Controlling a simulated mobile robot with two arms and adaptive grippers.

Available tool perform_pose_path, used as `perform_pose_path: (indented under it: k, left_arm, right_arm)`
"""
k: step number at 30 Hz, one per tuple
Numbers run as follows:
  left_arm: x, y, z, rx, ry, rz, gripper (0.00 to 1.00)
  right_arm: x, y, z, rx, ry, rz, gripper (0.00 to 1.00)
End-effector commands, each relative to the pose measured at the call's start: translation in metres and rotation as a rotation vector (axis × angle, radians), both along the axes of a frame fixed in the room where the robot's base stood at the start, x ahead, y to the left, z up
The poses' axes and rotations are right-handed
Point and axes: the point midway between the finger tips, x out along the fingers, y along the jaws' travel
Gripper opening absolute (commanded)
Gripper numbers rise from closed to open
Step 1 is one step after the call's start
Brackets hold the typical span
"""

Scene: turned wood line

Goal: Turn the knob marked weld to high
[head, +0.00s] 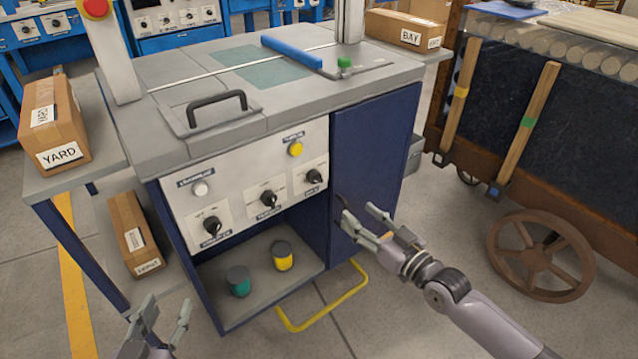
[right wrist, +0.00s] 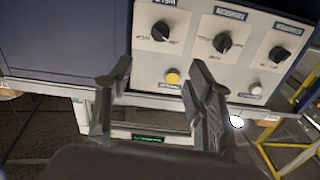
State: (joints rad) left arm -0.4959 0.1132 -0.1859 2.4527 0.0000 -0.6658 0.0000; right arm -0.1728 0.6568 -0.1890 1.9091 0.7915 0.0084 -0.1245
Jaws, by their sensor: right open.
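A pale control panel (head: 250,190) on the machine cabinet carries three black knobs: a left knob (head: 212,226), a middle knob (head: 267,198) and a right knob (head: 314,177). Their labels are too small to read, so I cannot tell which is marked weld. The right wrist view shows the panel inverted, with the right knob (right wrist: 160,31), middle knob (right wrist: 222,42) and left knob (right wrist: 279,54). My right gripper (head: 358,212) is open and empty, right of the panel and apart from it; its fingers also show in the right wrist view (right wrist: 161,66). My left gripper (head: 168,304) is open and empty, low at left.
A yellow button (head: 295,149) and a white button (head: 200,188) sit above the knobs. The open shelf below holds a teal pot (head: 238,281) and a yellow pot (head: 282,256). A yellow rail (head: 325,312) juts out at floor level. A wheeled cart (head: 560,130) stands at right.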

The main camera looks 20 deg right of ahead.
Motion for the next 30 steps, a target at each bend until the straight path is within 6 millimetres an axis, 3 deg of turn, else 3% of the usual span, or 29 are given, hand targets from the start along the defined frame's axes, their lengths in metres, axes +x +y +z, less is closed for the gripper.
perform_pose_path:
  k: [9,18,24,30]
  left_arm:
    - [0.014,-0.012,0.054,-0.077,-0.307,-0.02,0.4]
    - [0.006,-0.018,0.112,-0.161,-0.621,-0.038,0.4]
    - [-0.007,-0.019,0.141,-0.206,-0.785,-0.047,0.4]
    - [-0.016,-0.018,0.154,-0.229,-0.866,-0.05,0.4]
  right_arm:
    - [0.061,0.022,-0.001,0.003,-0.003,-0.001,0.49]
    - [0.113,0.041,-0.002,0.0,-0.001,-0.001,0.49]
    - [0.136,0.049,-0.001,0.0,-0.001,0.0,0.49]
    - [0.146,0.053,-0.001,0.0,0.001,0.0,0.49]
